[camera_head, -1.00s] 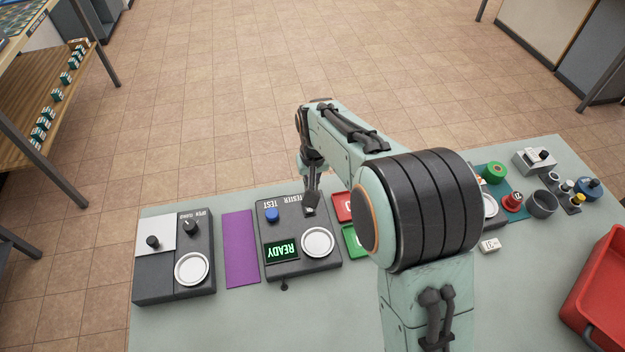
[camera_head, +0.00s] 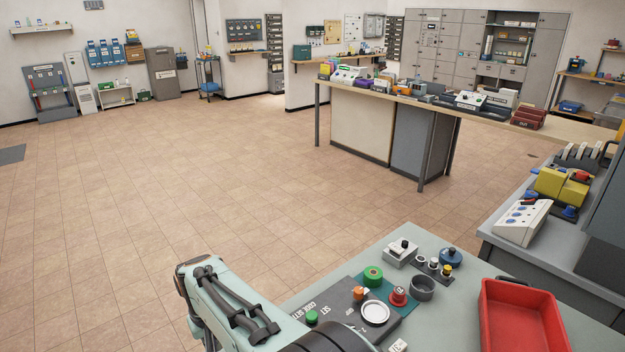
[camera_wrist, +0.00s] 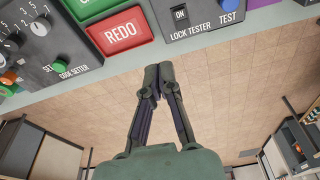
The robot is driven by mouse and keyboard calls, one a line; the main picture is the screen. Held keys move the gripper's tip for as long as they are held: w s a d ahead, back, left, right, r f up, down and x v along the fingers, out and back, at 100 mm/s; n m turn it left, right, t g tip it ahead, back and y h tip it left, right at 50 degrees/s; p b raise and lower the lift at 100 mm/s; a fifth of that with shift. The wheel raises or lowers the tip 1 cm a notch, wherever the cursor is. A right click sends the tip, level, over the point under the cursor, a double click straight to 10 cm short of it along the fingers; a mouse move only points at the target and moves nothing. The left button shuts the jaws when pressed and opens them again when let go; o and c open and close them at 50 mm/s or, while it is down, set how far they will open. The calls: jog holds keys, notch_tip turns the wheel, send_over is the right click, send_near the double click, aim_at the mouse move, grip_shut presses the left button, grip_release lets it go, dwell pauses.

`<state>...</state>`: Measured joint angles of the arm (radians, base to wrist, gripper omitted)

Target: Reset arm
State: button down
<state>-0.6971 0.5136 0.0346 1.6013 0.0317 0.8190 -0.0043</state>
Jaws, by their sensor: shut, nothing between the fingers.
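My gripper (camera_wrist: 159,72) is in the middle of the wrist view, its two fingers together and empty. Beyond the fingertips is the bench edge with a red REDO tray (camera_wrist: 121,34), the dark lock tester (camera_wrist: 205,18) with its blue TEST button, and the dark code setter (camera_wrist: 55,45). The fingers look apart from all of these. In the head view my arm is at the bottom left of centre, beside the code setter (camera_head: 322,322); the gripper itself is out of that picture.
In the head view a red bin (camera_head: 520,315) stands on the bench's right. A grey side table (camera_head: 545,235) stands at the right. Open tiled floor lies beyond.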

jog(key=w+d+r+m+t, duration=0.2)
jog(key=w+d+r+m, duration=0.15)
jog(key=d+r, duration=0.6)
jog(key=s+d+r+m, duration=0.1)
jog(key=s+d+r, duration=0.15)
jog(key=d, duration=0.35)
jog(key=s+d+r+m, duration=0.1)
jog(key=s+d, duration=0.2)
jog(key=d, duration=0.4)
jog(key=s+d+f+g, duration=0.2)
jog(key=s+d+f, duration=0.1)
jog(key=s, duration=0.7)
jog(key=s+d+f+m+g, duration=0.1)
jog(key=s+d+f+g, duration=0.1)
jog(key=s+f, duration=0.3)
jog(key=s, duration=0.4)
jog(key=shift+s+d+h, duration=0.35)
jog(key=shift+d+h, duration=0.05)
